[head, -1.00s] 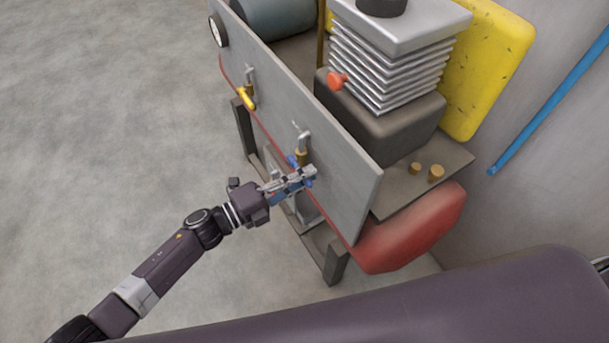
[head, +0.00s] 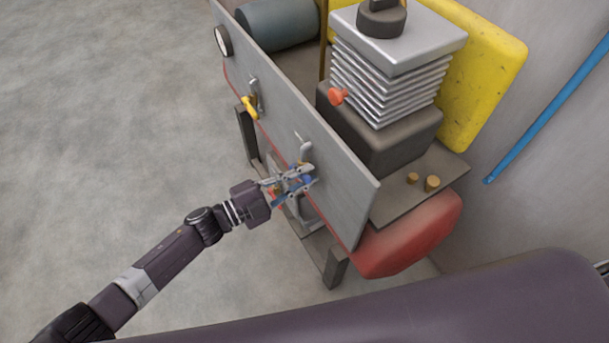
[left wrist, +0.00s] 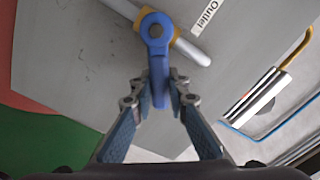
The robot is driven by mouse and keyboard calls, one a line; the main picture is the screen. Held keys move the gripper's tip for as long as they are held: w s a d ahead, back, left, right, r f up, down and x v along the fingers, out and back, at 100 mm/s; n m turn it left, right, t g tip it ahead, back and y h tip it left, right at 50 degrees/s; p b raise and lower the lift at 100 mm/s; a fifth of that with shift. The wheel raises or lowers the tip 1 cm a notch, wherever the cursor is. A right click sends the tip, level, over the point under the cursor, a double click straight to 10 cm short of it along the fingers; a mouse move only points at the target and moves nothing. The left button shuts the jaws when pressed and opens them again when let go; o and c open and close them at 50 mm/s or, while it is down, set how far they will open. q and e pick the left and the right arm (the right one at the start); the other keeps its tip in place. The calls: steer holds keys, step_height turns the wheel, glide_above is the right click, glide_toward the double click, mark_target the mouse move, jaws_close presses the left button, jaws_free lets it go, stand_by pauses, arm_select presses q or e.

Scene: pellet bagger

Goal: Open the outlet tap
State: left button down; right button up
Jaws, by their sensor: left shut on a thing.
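The outlet tap has a blue handle (left wrist: 158,62) on a brass body with a silver pipe (left wrist: 190,48), beside an "Outlet" label (left wrist: 207,17) in the left wrist view. The handle points from its pivot toward my gripper, at a slant to the pipe. My left gripper (left wrist: 157,92) is shut on the handle's free end. In the head view my left gripper (head: 302,181) is at the grey panel (head: 335,180), and mostly hides the tap; the bent silver spout (head: 305,149) shows above it. My right gripper is not in view.
A second tap with a yellow handle (head: 250,107) is farther left on the panel. Behind the panel stand a ribbed metal stack (head: 385,85) with a red knob (head: 338,96) and a red rounded body (head: 410,235). Open floor (head: 100,120) lies to the left.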

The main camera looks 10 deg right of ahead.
arm_select(q)
steer(key=shift+f, duration=0.1)
steer(key=c, duration=1.8)
jaws_free()
steer(key=shift+c, duration=0.2)
steer(key=v, duration=1.2)
